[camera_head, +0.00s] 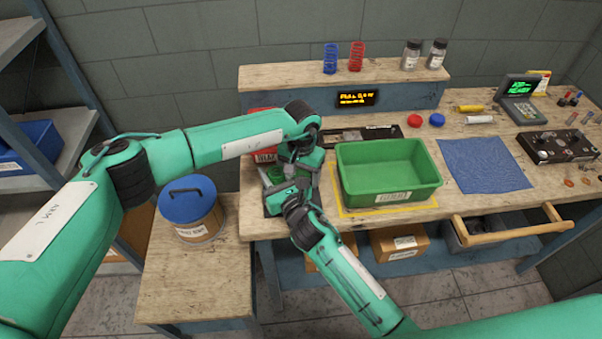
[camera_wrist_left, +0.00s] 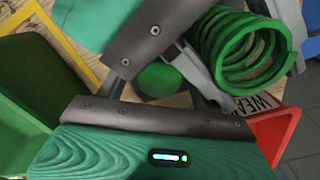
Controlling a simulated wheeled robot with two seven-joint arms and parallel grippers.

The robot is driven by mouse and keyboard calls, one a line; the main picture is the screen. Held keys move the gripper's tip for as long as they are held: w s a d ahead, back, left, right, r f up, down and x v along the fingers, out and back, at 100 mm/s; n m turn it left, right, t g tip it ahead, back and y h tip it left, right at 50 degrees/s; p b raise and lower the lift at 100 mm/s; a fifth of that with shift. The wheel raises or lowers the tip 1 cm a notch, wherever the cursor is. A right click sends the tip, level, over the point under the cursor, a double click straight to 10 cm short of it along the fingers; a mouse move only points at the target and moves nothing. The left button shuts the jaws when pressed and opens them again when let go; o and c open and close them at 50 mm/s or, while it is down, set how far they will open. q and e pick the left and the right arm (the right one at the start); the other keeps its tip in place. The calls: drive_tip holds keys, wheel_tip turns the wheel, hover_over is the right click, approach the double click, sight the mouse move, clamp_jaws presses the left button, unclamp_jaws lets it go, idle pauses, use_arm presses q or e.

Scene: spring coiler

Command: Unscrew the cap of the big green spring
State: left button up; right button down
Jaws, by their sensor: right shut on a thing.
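In the left wrist view the big green spring (camera_wrist_left: 245,48) shows as wide coils at the upper right. A round green piece, which looks like its cap (camera_wrist_left: 160,79), sits to its left between dark gripper plates, partly hidden. In the head view both grippers meet left of the green bin. My right gripper (camera_head: 283,188) comes up from below and is shut on what looks like the spring; grey fingers lie along the coils. My left gripper (camera_head: 299,172) is right above it. Its fingertips are hidden in the head view, and its grip on the cap is unclear.
A green bin (camera_head: 346,180) stands just right of the grippers, and a labelled red bin (camera_head: 264,156) behind them. A blue cloth (camera_head: 482,165) lies to the right. Small blue (camera_head: 330,58) and red (camera_head: 357,56) springs stand on the shelf. A blue-lidded bucket (camera_head: 189,205) is at left.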

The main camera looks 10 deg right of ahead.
use_arm(q)
wheel_tip(320, 180, up, 12)
drive_tip(key=shift+r, duration=0.15)
idle(0.5)
drive_tip(key=d, duration=0.1)
drive_tip(key=w+d, duration=0.1)
drive_tip(key=d, duration=0.1)
drive_tip(key=w+d, duration=0.1)
drive_tip(key=shift+d, duration=0.3)
idle(0.4)
wheel_tip(320, 180, up, 12)
idle(1.1)
